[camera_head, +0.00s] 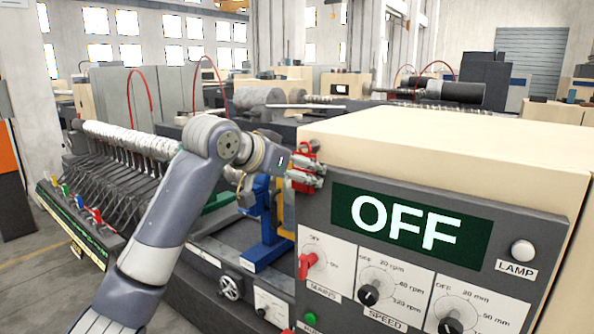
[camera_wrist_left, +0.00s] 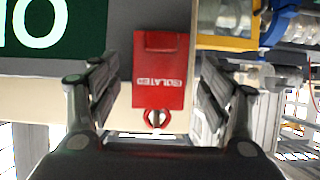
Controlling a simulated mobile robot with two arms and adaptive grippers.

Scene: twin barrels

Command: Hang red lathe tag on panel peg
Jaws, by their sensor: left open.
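The red lathe tag (camera_wrist_left: 160,72) shows in the left wrist view in front of the dark panel, with pale lettering and a small red ring at its lower end in that view. A small pale pin-like thing, perhaps the panel peg (camera_wrist_left: 155,119), shows in the ring; I cannot tell whether it bears the tag. My left gripper (camera_wrist_left: 158,90) is open, with one finger on each side of the tag and gaps visible. In the head view the left gripper (camera_head: 305,172) is at the panel's upper left edge, partly covering the red tag (camera_head: 307,150). My right gripper is not in view.
The control panel (camera_head: 318,215) has an OFF display (camera_head: 410,220), a red mains switch (camera_head: 309,264), dials and a lamp. A blue upright part (camera_head: 262,225) stands left of it on the lathe. A row of levers (camera_head: 115,185) is farther left.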

